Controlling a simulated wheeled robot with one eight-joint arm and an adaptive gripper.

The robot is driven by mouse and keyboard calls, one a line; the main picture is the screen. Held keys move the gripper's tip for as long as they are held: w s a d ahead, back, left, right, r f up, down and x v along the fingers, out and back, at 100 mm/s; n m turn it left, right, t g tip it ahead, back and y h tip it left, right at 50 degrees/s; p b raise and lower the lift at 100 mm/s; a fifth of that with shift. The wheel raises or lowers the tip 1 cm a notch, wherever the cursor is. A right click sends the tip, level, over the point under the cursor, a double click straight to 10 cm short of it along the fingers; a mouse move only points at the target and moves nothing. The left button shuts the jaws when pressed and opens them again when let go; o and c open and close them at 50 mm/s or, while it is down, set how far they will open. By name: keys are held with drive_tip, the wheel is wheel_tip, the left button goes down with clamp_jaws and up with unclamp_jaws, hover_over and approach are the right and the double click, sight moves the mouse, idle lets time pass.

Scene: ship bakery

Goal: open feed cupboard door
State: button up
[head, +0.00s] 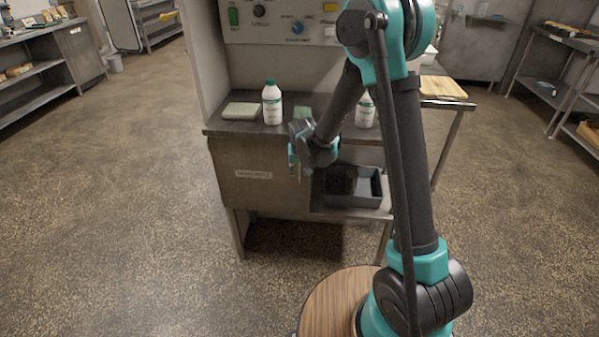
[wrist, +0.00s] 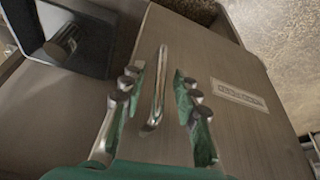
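The feed cupboard door (head: 240,190) is the grey panel with a small label on the left of the bench front. It looks shut, flush with the bench. In the wrist view the door (wrist: 225,60) fills the middle, with its pale label to the right. A metal bar handle (wrist: 158,90) stands on the door near its left edge. My gripper (wrist: 157,82) is open, one finger on each side of the handle, with gaps to both. In the head view my gripper (head: 298,160) is in front of the door's right side, and the arm hides part of the bench.
Right of the door, an open shelf holds a dark bin (head: 352,200). On the bench top are a white bottle (head: 272,104), a second bottle (head: 365,110) and a pale flat block (head: 240,110). The floor (head: 120,190) left of the bench is clear.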

drive_tip(key=shift+f, duration=0.2)
clamp_jaws()
idle(0.4)
